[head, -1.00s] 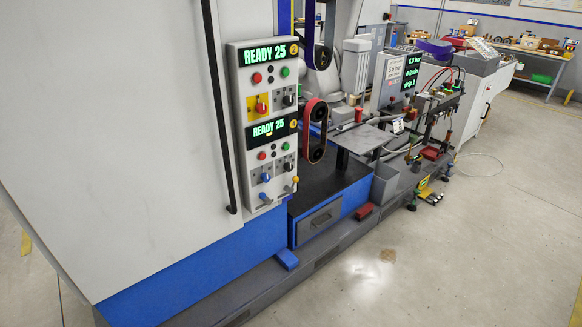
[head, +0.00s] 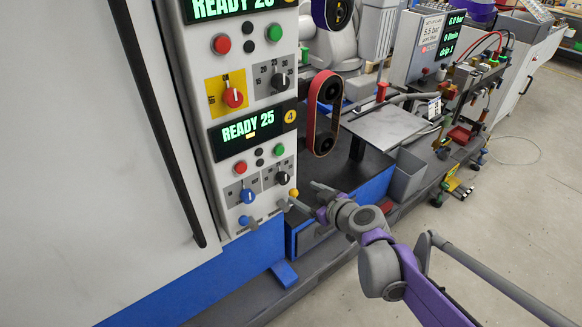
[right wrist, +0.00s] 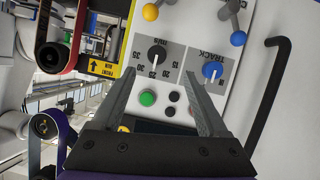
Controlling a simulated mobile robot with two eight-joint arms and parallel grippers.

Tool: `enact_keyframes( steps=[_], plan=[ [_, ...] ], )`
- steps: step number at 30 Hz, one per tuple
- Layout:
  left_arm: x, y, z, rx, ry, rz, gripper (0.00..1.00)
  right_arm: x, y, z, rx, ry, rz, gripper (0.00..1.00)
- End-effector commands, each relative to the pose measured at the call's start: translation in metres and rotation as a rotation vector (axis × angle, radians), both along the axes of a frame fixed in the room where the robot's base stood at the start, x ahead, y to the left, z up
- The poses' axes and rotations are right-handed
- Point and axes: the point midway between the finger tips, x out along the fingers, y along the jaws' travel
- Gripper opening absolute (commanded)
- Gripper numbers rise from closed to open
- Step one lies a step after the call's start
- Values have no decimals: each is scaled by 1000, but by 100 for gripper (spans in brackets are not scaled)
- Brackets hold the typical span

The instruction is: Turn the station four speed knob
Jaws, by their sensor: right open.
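The station four speed knob (head: 282,177) is black, on a grey scale plate at the lower right of the control panel. The display above it (head: 250,129) reads READY 25 beside a yellow 4. The knob (right wrist: 156,54) shows upside down in the right wrist view, with scale numbers around it. My right gripper (head: 307,194) is open and empty, apart from the knob, just right of and below it in the head view. In the wrist view its fingers frame the knob, the green button (right wrist: 147,98) and part of the TRACK plate. My left gripper is out of view.
The blue TRACK knob (head: 247,195) sits left of the speed knob. A yellow-tipped lever (head: 293,192) is close to my fingers. A red sanding belt (head: 314,118) stands to the right. Station two's red knob (head: 233,97) is above. A black rail (head: 150,110) runs along the door.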

Motion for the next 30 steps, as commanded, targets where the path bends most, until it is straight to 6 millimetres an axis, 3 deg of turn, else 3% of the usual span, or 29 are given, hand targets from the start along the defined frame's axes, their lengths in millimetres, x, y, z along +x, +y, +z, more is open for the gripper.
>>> enact_keyframes(
  steps=[8, 21, 30],
  plan=[
    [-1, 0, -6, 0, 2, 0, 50, 22, 10, -9, -3, -20, 2, 77],
    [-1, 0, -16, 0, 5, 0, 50, 81, 47, -38, -3, -20, 2, 77],
    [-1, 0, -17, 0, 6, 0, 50, 91, 54, -42, -3, -20, 1, 77]
  ],
)
